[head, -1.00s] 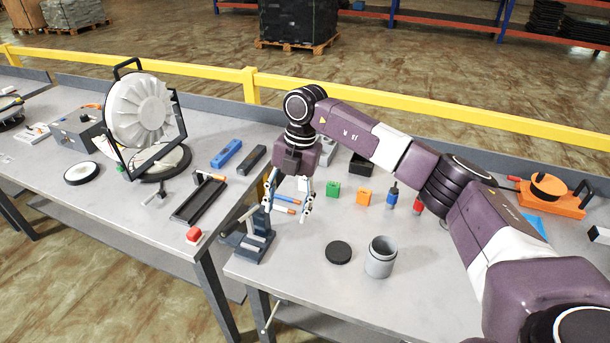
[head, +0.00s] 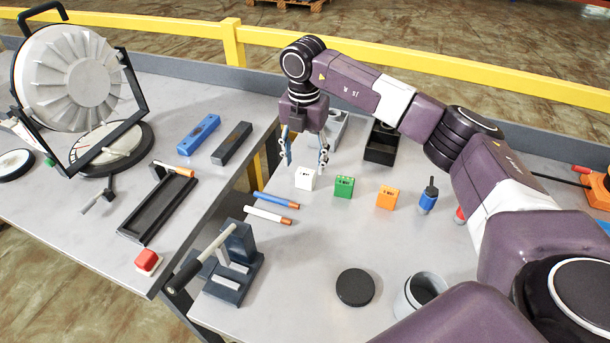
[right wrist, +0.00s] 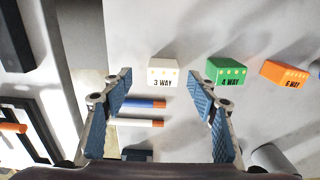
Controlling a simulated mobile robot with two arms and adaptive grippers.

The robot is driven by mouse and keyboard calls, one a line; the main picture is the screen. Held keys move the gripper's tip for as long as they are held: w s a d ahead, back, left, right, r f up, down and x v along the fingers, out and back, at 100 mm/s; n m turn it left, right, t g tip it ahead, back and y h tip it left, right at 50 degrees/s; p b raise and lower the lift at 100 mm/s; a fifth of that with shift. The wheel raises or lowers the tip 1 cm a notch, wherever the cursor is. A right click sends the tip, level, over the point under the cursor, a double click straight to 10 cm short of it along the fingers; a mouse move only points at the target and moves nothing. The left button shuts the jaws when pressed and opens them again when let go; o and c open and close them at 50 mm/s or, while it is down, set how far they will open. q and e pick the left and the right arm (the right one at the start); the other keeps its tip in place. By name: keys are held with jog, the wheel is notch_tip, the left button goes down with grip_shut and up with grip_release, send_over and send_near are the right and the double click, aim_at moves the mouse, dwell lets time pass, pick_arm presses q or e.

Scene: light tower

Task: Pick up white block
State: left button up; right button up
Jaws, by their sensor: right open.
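The white block (head: 304,179) stands on the right-hand table, left of the green block (head: 344,187). In the right wrist view the white block (right wrist: 163,73) is marked "3 WAY" and lies ahead of the fingertips, between their lines. My right gripper (head: 306,158) is open and empty, above and slightly behind the white block in the head view. It also shows in the right wrist view (right wrist: 160,82), its two blue-padded fingers wide apart. The block appears apart from both fingers. My left gripper is not in view.
An orange block (head: 386,197) and a blue-capped part (head: 428,198) stand to the right. Two rods, one blue (head: 276,200) and one white (head: 268,215), lie to the left. A dark fixture (head: 235,268), a black disc (head: 355,287) and a grey cup (head: 420,292) are nearer.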

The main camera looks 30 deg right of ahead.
aim_at(306, 173)
jog(key=f, duration=0.1)
jog(key=s+f+p, duration=0.1)
jog(key=f, duration=0.1)
jog(key=shift+f+p, duration=0.3)
notch_tip(306, 173, down, 2)
jog(key=shift+w, duration=0.15)
jog(key=c, duration=1.4)
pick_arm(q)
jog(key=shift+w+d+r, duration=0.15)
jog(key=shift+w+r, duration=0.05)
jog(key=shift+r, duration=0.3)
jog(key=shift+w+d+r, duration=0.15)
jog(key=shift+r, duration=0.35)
pick_arm(e)
jog(key=shift+r, duration=0.15)
